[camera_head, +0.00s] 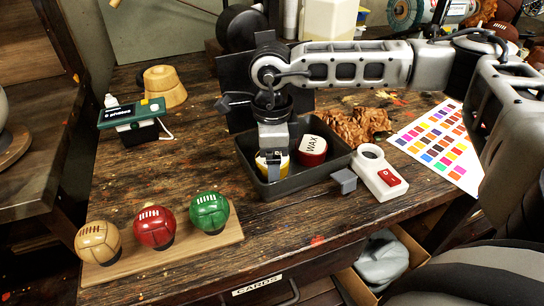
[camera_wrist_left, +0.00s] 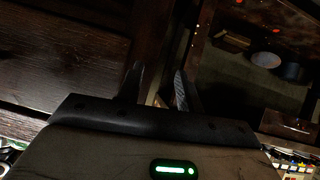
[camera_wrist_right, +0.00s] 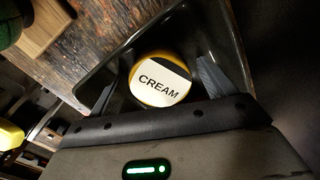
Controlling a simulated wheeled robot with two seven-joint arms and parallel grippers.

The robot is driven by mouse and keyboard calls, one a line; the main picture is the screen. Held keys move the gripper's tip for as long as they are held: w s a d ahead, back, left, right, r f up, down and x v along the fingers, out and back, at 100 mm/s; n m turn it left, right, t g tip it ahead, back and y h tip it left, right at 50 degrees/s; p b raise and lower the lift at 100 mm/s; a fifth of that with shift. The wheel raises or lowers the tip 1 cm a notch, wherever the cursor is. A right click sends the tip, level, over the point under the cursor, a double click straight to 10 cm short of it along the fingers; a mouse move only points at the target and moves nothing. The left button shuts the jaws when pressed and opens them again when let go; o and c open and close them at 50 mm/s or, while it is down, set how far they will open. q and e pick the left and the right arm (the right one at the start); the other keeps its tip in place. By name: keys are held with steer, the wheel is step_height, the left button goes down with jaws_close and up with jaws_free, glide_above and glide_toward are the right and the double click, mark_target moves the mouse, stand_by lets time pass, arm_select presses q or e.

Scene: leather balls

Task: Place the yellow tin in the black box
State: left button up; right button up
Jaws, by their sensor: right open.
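The yellow tin (camera_head: 284,165) is inside the black box (camera_head: 318,182), at its left part, partly hidden behind my right gripper (camera_head: 272,166). In the right wrist view the tin's white lid (camera_wrist_right: 162,84) reads CREAM. The open fingers of my right gripper (camera_wrist_right: 158,92) are on either side of the tin, with a gap on each side. A red tin (camera_head: 312,150) marked WAX is in the box to the right. My left gripper (camera_wrist_left: 157,88) shows only in its own wrist view, with its fingers apart and nothing between them.
A wooden board (camera_head: 185,252) with three small balls lies at the front left. A white device with a red switch (camera_head: 388,178) stands right of the box. A green device (camera_head: 132,115) and wooden form (camera_head: 164,86) are behind left. A colour chart (camera_head: 445,145) lies right.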

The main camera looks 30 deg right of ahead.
step_height(320, 180, up, 12)
steer(key=shift+r, duration=0.15)
stand_by(0.4)
stand_by(0.3)
